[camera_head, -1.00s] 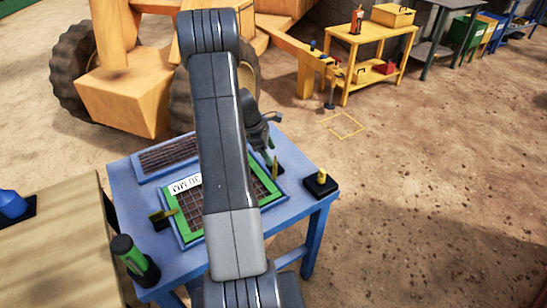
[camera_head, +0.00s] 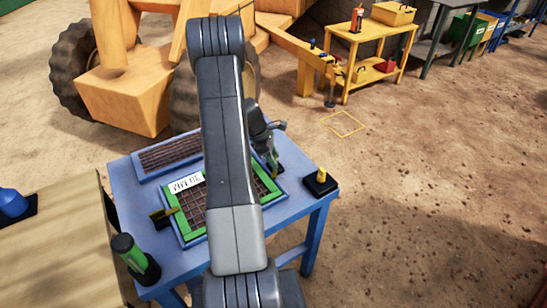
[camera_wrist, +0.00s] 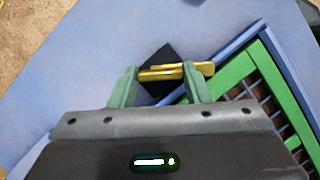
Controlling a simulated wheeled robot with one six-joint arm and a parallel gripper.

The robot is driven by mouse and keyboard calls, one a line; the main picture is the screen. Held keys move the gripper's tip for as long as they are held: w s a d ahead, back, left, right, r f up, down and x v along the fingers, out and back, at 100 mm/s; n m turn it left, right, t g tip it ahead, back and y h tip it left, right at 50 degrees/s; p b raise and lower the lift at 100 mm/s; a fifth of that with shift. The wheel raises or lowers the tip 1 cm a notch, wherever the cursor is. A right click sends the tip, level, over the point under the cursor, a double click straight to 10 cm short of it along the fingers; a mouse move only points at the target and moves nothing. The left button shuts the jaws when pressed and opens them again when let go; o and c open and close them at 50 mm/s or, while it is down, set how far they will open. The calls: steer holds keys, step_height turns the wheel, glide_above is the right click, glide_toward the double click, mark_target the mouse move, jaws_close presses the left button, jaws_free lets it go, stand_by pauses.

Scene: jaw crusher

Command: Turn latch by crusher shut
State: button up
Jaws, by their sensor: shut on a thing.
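A yellow latch (camera_wrist: 185,72) on a black plate (camera_wrist: 158,60) is mounted on the blue table (camera_wrist: 75,70), beside the green-framed screen (camera_wrist: 233,72). My gripper (camera_wrist: 160,83) has its green fingers on either side of the latch's yellow bar and is shut on it. The bar's end reaches past the right finger to the edge of the screen's blue border. In the head view the gripper (camera_head: 274,160) is at the screen's far right corner, and the latch there is mostly hidden. A second yellow latch (camera_head: 163,214) stands at the screen's left edge.
A black block with a yellow peg (camera_head: 321,182) sits on the table's right corner. A green and black cylinder (camera_head: 135,258) stands at the near left corner. A second screen (camera_head: 170,154) lies behind. Open dirt ground is to the right.

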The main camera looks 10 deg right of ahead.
steer(key=m+g, duration=0.1)
steer(key=m, duration=0.1)
steer(key=m+y+b, duration=0.1)
steer(key=m, duration=0.2)
steer(key=shift+w+d+g+b, duration=0.1)
steer(key=shift+w+g+b, duration=0.1)
steer(key=shift+g+b, duration=0.15)
steer(key=m, duration=0.3)
steer(key=m+g+y+b, duration=0.1)
steer(key=m, duration=0.1)
steer(key=shift+d+m+y, duration=0.1)
steer(key=shift+m+y, duration=0.2)
steer(key=shift+m, duration=0.1)
steer(key=o, duration=1)
steer(key=v, duration=0.7)
steer(key=b+v, duration=0.1)
steer(key=v, duration=0.6)
steer(key=shift+w+d+f, duration=0.1)
steer(key=shift+w+f, duration=0.05)
steer(key=shift+w, duration=0.05)
